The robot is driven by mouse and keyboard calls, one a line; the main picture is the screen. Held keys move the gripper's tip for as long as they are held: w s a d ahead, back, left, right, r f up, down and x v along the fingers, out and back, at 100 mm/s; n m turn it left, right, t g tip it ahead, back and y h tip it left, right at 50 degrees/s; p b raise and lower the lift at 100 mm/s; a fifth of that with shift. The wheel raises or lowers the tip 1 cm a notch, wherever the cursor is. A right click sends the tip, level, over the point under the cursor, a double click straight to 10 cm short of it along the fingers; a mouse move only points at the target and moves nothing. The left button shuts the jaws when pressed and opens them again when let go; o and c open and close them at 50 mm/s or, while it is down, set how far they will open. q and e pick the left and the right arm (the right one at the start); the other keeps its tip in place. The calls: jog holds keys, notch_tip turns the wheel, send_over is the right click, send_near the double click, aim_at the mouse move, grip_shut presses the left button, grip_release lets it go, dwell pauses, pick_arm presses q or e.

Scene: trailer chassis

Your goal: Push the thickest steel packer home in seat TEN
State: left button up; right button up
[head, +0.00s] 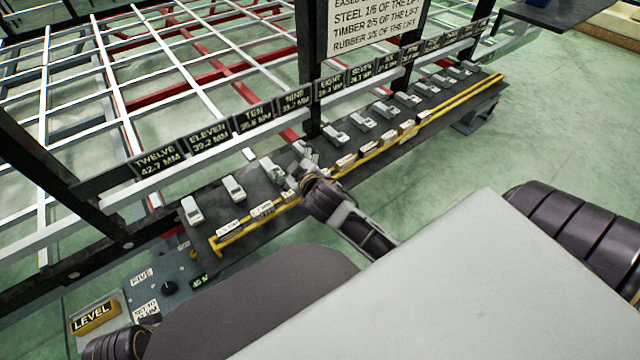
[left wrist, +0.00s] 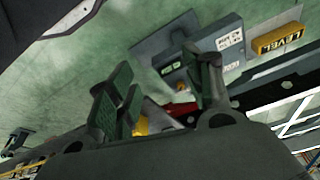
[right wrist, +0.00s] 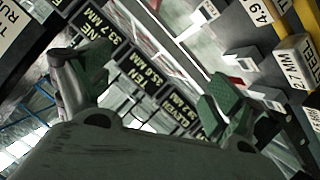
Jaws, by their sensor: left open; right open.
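The seat plate TEN (head: 256,117) hangs on the dark rail above the shelf in the head view. It also shows, upside down, in the right wrist view (right wrist: 133,77). Pale grey blocks stand in a row on the shelf, one (head: 270,168) roughly below TEN. A small white piece (head: 249,154) sits at the shelf's back edge there. My right gripper (head: 300,168) is open over the shelf beside that block and partly hides the seats there. A label reading STEEL 2.7 MM (right wrist: 303,66) shows at right in the right wrist view. I cannot tell which packer is thickest. My left gripper (left wrist: 165,90) is open and empty, away from the shelf.
A yellow rail (head: 400,137) with several labels runs along the shelf's front. A control panel (head: 165,290) and a yellow LEVEL block (head: 96,317) lie at lower left. The white and red chassis frame (head: 150,60) stands behind. Green floor (head: 560,130) is open at right.

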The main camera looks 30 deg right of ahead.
jog(key=w+a+r+n+t+y+b, duration=0.1)
jog(key=w+a+r+n+t+y, duration=0.3)
jog(key=r, duration=0.3)
jog(key=w+a+r+n+t+y, duration=0.1)
jog(key=a+r+n+t+y, duration=0.15)
jog(key=a+r+n, duration=0.4)
jog(key=s+a+r+n+g+y, duration=0.1)
jog(key=s+a+n+g+y, duration=0.2)
jog(key=a+n+g+y, duration=1.05)
jog(key=d+f+n+g+h, duration=0.4)
jog(key=d+f+n+h, duration=0.45)
jog(key=d+f, duration=0.4)
pick_arm(q)
jog(key=shift+h, duration=0.6)
jog(key=d, duration=0.1)
jog(key=s+d+f, duration=0.1)
jog(key=d+f, duration=0.1)
jog(key=d, duration=0.1)
jog(key=shift+s, duration=0.35)
pick_arm(e)
jog(key=d+f+g+h, duration=0.2)
jog(key=d+h, duration=0.8)
jog(key=d, duration=1.3)
jog(key=shift+f+m, duration=0.35)
jog(key=shift+f, duration=0.35)
